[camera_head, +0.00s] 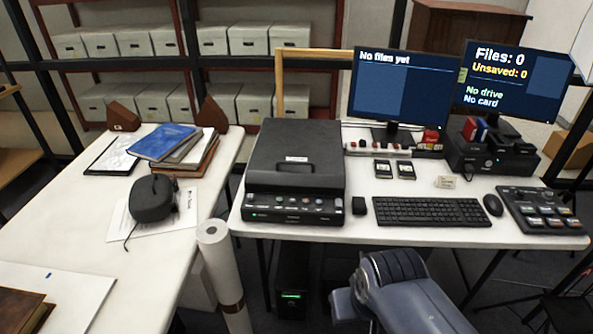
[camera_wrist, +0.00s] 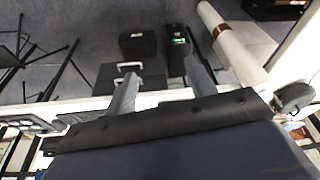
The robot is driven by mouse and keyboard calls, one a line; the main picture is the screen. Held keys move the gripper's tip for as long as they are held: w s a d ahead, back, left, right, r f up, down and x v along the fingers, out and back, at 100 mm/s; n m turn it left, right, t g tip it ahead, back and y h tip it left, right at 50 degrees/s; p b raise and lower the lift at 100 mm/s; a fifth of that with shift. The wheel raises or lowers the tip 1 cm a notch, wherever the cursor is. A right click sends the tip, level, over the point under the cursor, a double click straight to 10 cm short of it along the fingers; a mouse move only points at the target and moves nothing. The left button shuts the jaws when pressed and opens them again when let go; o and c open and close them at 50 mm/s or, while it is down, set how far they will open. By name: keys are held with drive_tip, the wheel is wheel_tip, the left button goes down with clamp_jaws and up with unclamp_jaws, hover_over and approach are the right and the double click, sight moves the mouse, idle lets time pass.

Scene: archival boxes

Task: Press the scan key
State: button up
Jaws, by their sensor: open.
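A black flatbed scanner (camera_head: 296,160) sits on the white desk with its lid down. Its front panel (camera_head: 290,206) carries a row of small round keys and a green light at the left. The key labels are too small to read, so I cannot tell which is the scan key. A control pad (camera_head: 545,210) with several lit keys lies at the desk's right end. My gripper (camera_wrist: 160,68) is open and empty in the wrist view, its two fingers apart. In the head view my arm is in front of the desk; the fingertips are not visible there.
A keyboard (camera_head: 430,211) and mouse (camera_head: 493,204) lie right of the scanner. The left monitor (camera_head: 405,88) shows no files; the right monitor (camera_head: 516,82) reads zero files, no drive, no card. A paper roll (camera_head: 222,270) stands between the desks. A computer tower (camera_head: 291,280) is below.

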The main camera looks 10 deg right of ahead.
idle(0.3)
clamp_jaws()
idle(0.5)
idle(1.1)
